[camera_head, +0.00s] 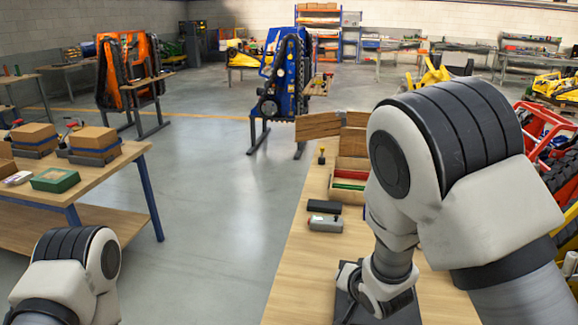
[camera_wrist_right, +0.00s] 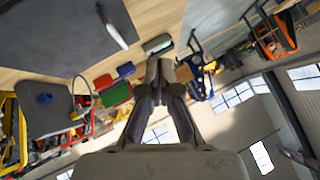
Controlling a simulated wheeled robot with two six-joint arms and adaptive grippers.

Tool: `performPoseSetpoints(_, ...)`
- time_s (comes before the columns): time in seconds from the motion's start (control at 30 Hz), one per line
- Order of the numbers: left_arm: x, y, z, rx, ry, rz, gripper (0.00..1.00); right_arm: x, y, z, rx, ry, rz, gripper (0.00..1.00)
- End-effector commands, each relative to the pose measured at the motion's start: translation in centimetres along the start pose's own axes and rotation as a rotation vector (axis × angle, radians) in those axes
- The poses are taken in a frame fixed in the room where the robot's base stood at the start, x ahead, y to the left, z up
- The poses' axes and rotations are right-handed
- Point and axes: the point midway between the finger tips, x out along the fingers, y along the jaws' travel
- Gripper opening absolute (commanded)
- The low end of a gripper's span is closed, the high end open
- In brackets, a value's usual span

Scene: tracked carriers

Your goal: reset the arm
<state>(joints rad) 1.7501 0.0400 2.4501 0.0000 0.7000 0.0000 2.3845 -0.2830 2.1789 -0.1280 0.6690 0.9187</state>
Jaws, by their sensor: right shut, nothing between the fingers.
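My right arm (camera_head: 445,150) reaches in from the right over the wooden workbench, bent with its wrist low near the bench's front part. Its gripper is hidden in the head view. In the right wrist view the right gripper (camera_wrist_right: 160,70) has its fingers together with nothing seen between them. My left arm (camera_head: 75,270) shows only as a link at the lower left; its gripper is out of the picture.
The right workbench (camera_head: 300,285) carries an open cardboard box (camera_head: 350,165), a black case (camera_head: 324,207) and a grey device (camera_head: 325,223). A left bench (camera_head: 110,165) holds brown boxes (camera_head: 95,140) and a green box (camera_head: 55,180). Clear floor lies between the benches.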

Motion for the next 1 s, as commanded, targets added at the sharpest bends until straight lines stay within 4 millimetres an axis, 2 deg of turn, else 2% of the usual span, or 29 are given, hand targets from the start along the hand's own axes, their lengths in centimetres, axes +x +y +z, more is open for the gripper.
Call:
performPoseSetpoints(0.03,0.0,0.0,0.0,0.0,0.0,0.0,0.85,1.0,1.9,2.1,0.023,-0.045,0.029,0.0)
performPoseSetpoints(0.07,0.0,0.0,0.0,0.0,0.0,0.0,0.85,1.5,3.2,3.6,0.041,-0.077,0.05,0.0)
performPoseSetpoints(0.13,0.0,0.0,0.0,0.0,0.0,0.0,0.85,2.2,7.1,7.8,0.093,-0.162,0.117,0.0)
performPoseSetpoints(0.27,0.0,0.0,0.0,0.0,0.0,0.0,0.85,1.2,15.2,16.6,0.154,-0.338,0.267,0.0)
performPoseSetpoints(0.3,0.0,0.0,0.0,0.0,0.0,0.0,0.85,0.3,17.5,19.3,0.146,-0.396,0.31,0.0)
performPoseSetpoints(0.37,0.0,0.0,0.0,0.0,0.0,0.0,0.85,-1.7,20.9,23.2,0.116,-0.488,0.37,0.0)
performPoseSetpoints(0.4,0.0,0.0,0.0,0.0,0.0,0.0,0.85,-3.4,22.9,25.6,0.079,-0.553,0.402,0.0)
performPoseSetpoints(0.5,0.0,0.0,0.0,0.0,0.0,0.0,0.85,-8.1,26.6,30.1,-0.084,-0.718,0.431,0.0)
performPoseSetpoints(0.6,0.0,0.0,0.0,0.0,0.0,0.0,0.85,-9.4,26.8,30.1,-0.299,-0.777,0.368,0.0)
performPoseSetpoints(0.7,0.0,0.0,0.0,0.0,0.0,0.0,0.85,-9.3,26.8,30.0,-0.406,-0.794,0.326,0.0)
performPoseSetpoints(1.0,0.0,0.0,0.0,0.0,0.0,0.0,0.85,-9.3,26.8,30.0,-0.418,-0.796,0.321,0.0)
